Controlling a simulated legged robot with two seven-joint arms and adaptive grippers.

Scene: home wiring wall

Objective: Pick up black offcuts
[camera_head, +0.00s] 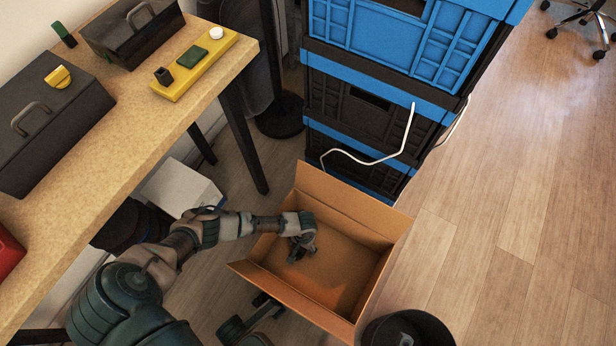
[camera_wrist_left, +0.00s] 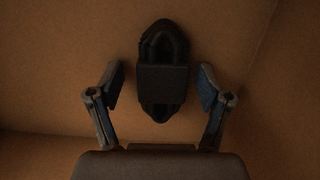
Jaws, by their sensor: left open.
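My left gripper (camera_head: 303,247) reaches down into an open cardboard box (camera_head: 352,212) on the floor. In the left wrist view the gripper (camera_wrist_left: 161,88) is open, with one finger on each side of a black piece (camera_wrist_left: 163,50). The piece is elongated with a hollowed upper end and a broad flat middle, and it lies against the brown cardboard. A gap shows between it and each finger. In the head view the gripper hides this piece.
A wooden table (camera_head: 150,115) at left holds dark toolboxes (camera_head: 50,125) and a yellow tray (camera_head: 190,80) with small parts. Blue and black crates (camera_head: 375,120) stack behind the box, with a white cable (camera_head: 370,158) hanging. A black bin (camera_head: 385,330) stands at front.

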